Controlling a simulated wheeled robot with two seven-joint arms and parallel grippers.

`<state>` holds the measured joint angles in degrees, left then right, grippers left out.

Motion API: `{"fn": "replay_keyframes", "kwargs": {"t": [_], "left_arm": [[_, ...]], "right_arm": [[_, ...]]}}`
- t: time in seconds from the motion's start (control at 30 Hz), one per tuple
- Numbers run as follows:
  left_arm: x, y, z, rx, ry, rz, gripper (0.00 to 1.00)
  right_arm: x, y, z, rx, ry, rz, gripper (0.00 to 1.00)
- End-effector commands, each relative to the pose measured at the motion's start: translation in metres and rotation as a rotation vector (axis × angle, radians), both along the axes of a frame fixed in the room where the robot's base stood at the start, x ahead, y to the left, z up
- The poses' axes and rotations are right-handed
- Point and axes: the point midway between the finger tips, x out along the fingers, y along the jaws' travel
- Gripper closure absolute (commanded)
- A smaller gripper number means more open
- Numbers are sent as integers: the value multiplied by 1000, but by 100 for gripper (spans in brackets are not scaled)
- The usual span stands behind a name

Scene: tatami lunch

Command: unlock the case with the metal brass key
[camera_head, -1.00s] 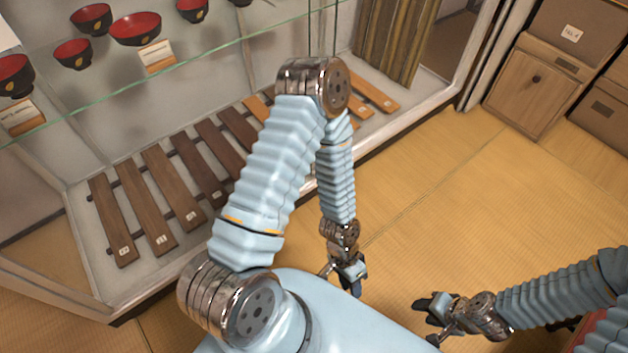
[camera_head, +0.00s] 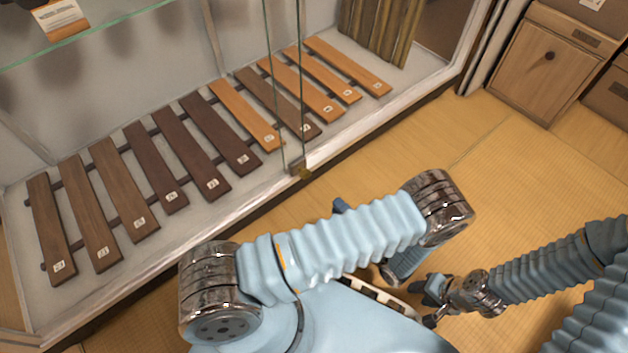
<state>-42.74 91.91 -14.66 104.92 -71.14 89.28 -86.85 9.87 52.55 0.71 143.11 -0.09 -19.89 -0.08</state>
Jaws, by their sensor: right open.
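The glass display case (camera_head: 150,265) fills the left and upper part of the head view. Its glass panels meet above a small brass-coloured lock fitting (camera_head: 300,171) on the lower front rail. I cannot make out the metal brass key. My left arm bends across the lower middle. Only a small dark blue piece, likely a tip of my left gripper (camera_head: 341,206), shows behind it, just below and right of the lock. The rest of that gripper is hidden. My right gripper (camera_head: 426,304) is open at the lower right, apart from the case.
Inside the case lies a row of several numbered wooden bars (camera_head: 178,150) below a glass shelf (camera_head: 110,32). A wooden cabinet (camera_head: 536,70) stands at the upper right. The tatami floor (camera_head: 500,175) between case and cabinet is clear.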

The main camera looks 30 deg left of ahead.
Motion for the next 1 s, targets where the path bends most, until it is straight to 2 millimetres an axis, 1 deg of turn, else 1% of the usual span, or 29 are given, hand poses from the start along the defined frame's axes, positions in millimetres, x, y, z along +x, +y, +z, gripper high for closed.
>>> {"fn": "replay_keyframes", "kwargs": {"t": [0.17,0.3,0.4,0.5,0.6,0.7,1.0], "left_arm": [[13,34,1,1,-1,6,68],[25,65,1,-1,0,6,68],[34,85,1,-1,-1,6,68],[40,100,1,-1,-1,4,68],[45,111,0,-3,0,4,68],[47,117,1,-2,0,4,68],[48,119,1,-2,0,3,68]], "right_arm": [[0,0,-1,0,-1,0,57],[0,0,-4,0,-1,0,57],[0,0,-5,0,-2,-1,57],[0,0,-7,0,-2,-1,57],[0,0,-8,0,-2,-1,57],[1,0,-8,0,-3,-1,57],[1,0,-8,0,-3,-1,57]]}}
